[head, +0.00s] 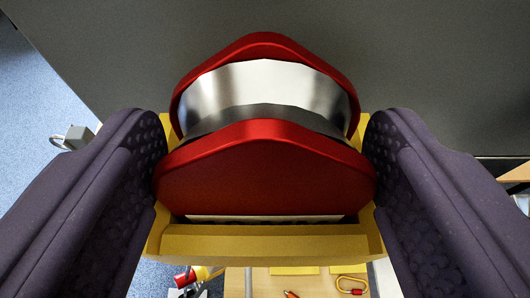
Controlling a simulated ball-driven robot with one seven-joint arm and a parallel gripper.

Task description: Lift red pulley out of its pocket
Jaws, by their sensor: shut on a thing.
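The red pulley (265,165) fills the middle of the head view. It has two red cheek plates with a silver metal band (262,84) between them. My gripper (265,178) is shut on it, with one dark purple padded finger on each side. A yellow pocket (265,243) shows below the pulley and at its sides, behind the fingers. I cannot tell whether the pulley's lower end still sits in the pocket.
A dark grey surface (420,60) lies behind the pulley. A small grey block with a ring (76,137) is at the left. At the bottom, a wooden surface (258,285) bears a yellow rope loop (351,280). A red and yellow item (186,277) lies left of it. Blue floor (35,130) shows at left.

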